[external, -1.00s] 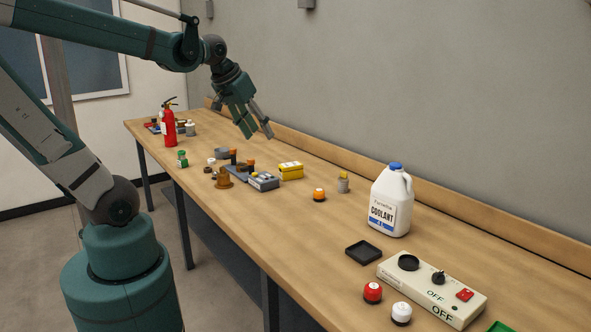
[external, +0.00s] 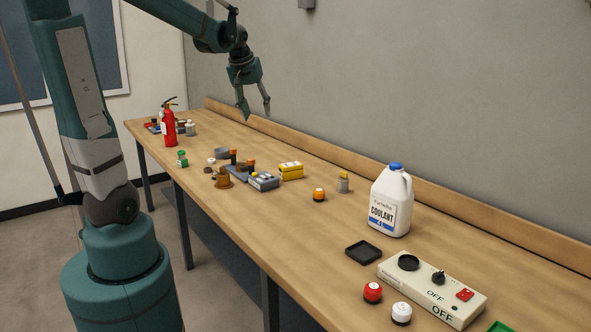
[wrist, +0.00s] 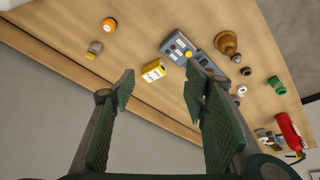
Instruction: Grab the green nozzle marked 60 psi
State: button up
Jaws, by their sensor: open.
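A small green cylindrical piece (external: 182,159) stands near the front edge of the table, toward the far end. It also shows in the wrist view (wrist: 278,86) at the right, outside my fingers. Any 60 psi marking on it is too small to read. My gripper (external: 256,112) is open and empty, high above the far half of the table near the wall.
A red fire extinguisher (external: 169,126) stands beyond the green piece. Grey boxes (external: 263,181), a yellow box (external: 291,170) and a brown fitting (external: 224,178) lie nearer. A coolant jug (external: 390,203) and a switch panel (external: 432,290) stand at the near end.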

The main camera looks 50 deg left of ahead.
jog(key=w+a+f+n+g, duration=0.1)
jog(key=w+a+f+n, duration=0.1)
jog(key=a, duration=0.6)
jog(key=w+a+f+n, duration=0.1)
jog(key=a, duration=0.7)
jog(key=n+g, duration=0.2)
jog(key=n, duration=0.4)
send_over(181, 152)
jog(key=w+d, duration=1)
jog(key=d, duration=0.3)
notch_tip(181, 152, down, 14)
jog(key=s+a+f+n, duration=0.1)
jog(key=s+a+f, duration=0.2)
jog(key=a, duration=0.1)
jog(key=s+a+f+n+h, duration=0.1)
jog(key=s+a+f, duration=0.2)
jog(key=a+f, duration=0.1)
jog(key=s+a+f+n, duration=0.1)
jog(key=s+a+f, duration=0.2)
jog(key=a, duration=0.2)
jog(key=shift+a+f+g+h, duration=0.15)
jog(key=shift+g+h, duration=0.25)
jog(key=shift+s+a+f+n, duration=0.3)
jog(key=shift+a, duration=0.05)
jog(key=shift+f, duration=0.15)
jog(key=shift+f, duration=1.15)
jog(key=shift+f, duration=0.15)
